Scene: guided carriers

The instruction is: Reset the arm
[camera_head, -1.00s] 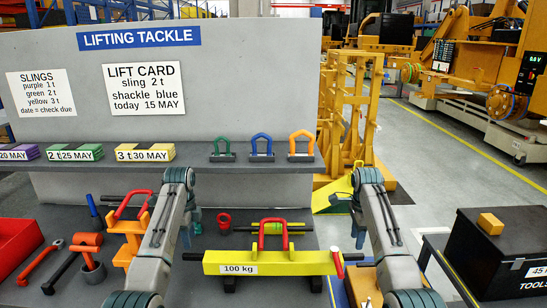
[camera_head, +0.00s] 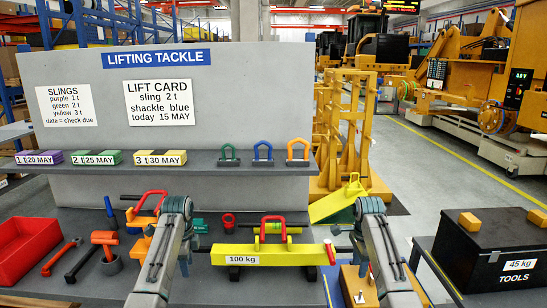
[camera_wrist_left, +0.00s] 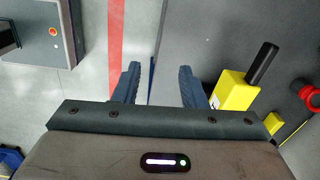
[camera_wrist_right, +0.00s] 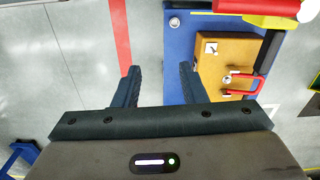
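In the left wrist view my left gripper (camera_wrist_left: 158,78) is open, with nothing between its two fingers. In the right wrist view my right gripper (camera_wrist_right: 160,76) is open and empty, its right finger overlapping a blue surface in the picture. In the head view my two arms rise from the bottom, left and right of the middle; whether their fingers show there is unclear. The yellow 100 kg beam (camera_head: 285,256) lies on the grey bench between the arms, a red shackle-like handle (camera_head: 270,229) at its middle. Its end also shows in the left wrist view (camera_wrist_left: 235,92).
A red tray (camera_head: 28,250) and hand tools fill the bench's left. The shelf (camera_head: 215,167) bears slings and three coloured shackles. A black toolbox (camera_head: 470,262) stands at right. A wooden block with a red handle (camera_wrist_right: 232,50) lies near my right gripper. Open floor shows at right.

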